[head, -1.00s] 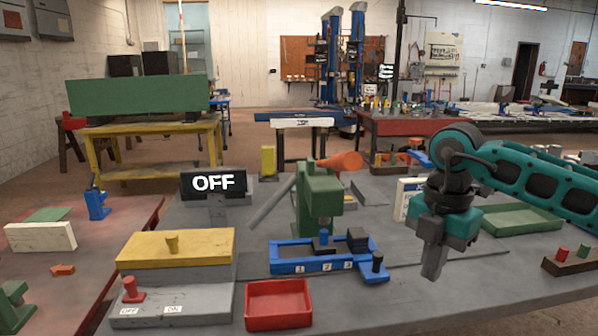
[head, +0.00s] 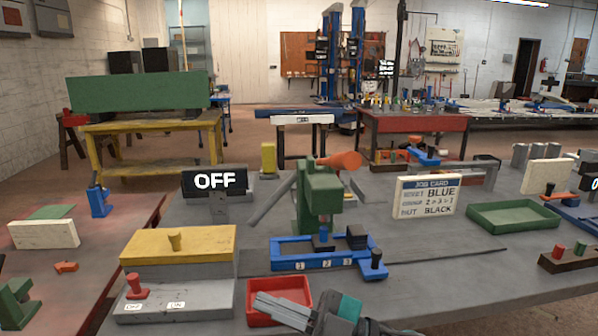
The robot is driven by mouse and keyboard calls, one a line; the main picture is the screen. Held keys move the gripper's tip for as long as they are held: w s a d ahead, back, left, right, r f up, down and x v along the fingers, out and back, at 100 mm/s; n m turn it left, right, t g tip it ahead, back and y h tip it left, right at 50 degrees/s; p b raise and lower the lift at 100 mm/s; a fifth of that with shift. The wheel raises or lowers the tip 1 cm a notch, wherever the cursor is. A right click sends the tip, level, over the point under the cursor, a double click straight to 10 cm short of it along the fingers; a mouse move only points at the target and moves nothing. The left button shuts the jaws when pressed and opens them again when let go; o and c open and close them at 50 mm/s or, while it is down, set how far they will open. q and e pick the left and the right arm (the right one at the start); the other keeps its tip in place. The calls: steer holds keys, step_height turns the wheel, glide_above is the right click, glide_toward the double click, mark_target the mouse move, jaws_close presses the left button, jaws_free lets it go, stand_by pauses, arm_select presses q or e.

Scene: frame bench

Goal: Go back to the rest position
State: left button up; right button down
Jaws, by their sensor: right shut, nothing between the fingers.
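My right gripper (head: 282,312) is at the bottom middle of the head view, low over the front edge of the bench. Its grey fingers are shut with nothing between them, and they cover part of the red tray (head: 262,292). Whether it touches the tray I cannot tell. My left gripper is not in view.
Behind it stand a blue fixture (head: 290,255) marked 1, 2, 3 and a green press (head: 320,195) with an orange handle. A yellow-topped grey box (head: 200,245) is left, an OFF sign (head: 214,181) behind. A job card (head: 427,196) and green tray (head: 512,217) stand right.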

steer(key=w+d+f+m+t+h, duration=0.2)
steer(key=d+f+m+t+h, duration=0.9)
steer(key=m, duration=0.4)
steer(key=s+d+f+m+g+h, duration=0.2)
steer(key=s+d+f+h, duration=0.2)
steer(key=f, duration=0.5)
steer(key=s+d+f+m+g+h, duration=0.2)
steer(key=s+d+f, duration=0.4)
steer(key=s+f, duration=0.3)
steer(key=shift+m+g+h+p, duration=0.4)
steer(key=shift+m+h, duration=0.2)
steer(key=shift+h, duration=0.6)
steer(key=shift+a, duration=0.1)
steer(key=shift+r, duration=0.1)
